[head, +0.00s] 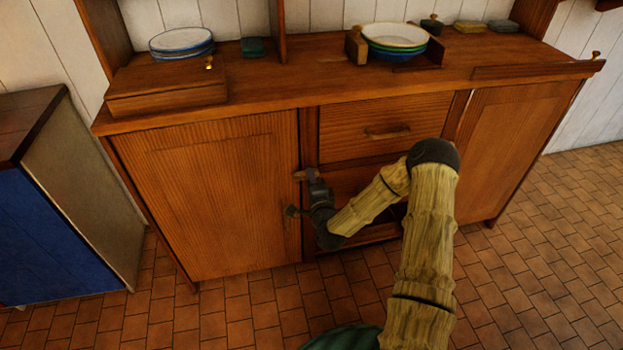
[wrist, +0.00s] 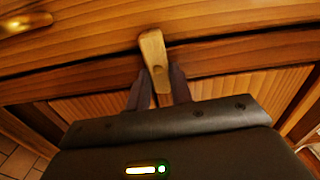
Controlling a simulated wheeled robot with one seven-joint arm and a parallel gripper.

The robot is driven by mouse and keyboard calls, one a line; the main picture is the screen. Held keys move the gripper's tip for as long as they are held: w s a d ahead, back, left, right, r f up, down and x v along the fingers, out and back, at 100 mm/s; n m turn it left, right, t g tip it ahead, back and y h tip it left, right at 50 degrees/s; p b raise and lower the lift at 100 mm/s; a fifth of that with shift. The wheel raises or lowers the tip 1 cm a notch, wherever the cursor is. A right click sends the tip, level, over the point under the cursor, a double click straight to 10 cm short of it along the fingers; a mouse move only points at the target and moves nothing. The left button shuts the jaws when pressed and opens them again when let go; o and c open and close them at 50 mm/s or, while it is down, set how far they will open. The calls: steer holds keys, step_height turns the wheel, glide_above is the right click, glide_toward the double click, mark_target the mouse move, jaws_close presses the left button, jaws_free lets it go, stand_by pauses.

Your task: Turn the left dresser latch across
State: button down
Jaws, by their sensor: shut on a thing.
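The left dresser latch (wrist: 154,52) is a small pale wooden bar. In the wrist view it lies across a dark seam in the dresser front, slightly tilted, with its lower part between the two fingers of my gripper (wrist: 159,88). My gripper is shut on it. In the head view my gripper (head: 315,178) is at the upper right edge of the left dresser door (head: 215,200), and only a small part of the latch (head: 300,176) shows there. The fingers hide the rest.
A small dark handle (head: 291,211) sits on the door just below my gripper. A drawer (head: 375,125) with a handle (head: 387,133) is to the upper right. Plates (head: 181,42), bowls (head: 394,38) and a wooden box (head: 165,88) stand on top. The tiled floor in front is clear.

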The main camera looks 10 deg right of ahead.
steer(key=shift+f+m, duration=0.1)
steer(key=shift+m, duration=0.3)
steer(key=c, duration=1.2)
jaws_free()
steer(key=shift+c, duration=0.2)
steer(key=shift+s, duration=0.1)
steer(key=s+p, duration=0.3)
steer(key=s, duration=1.4)
steer(key=shift+s, duration=0.15)
steer(key=shift+a, duration=0.1)
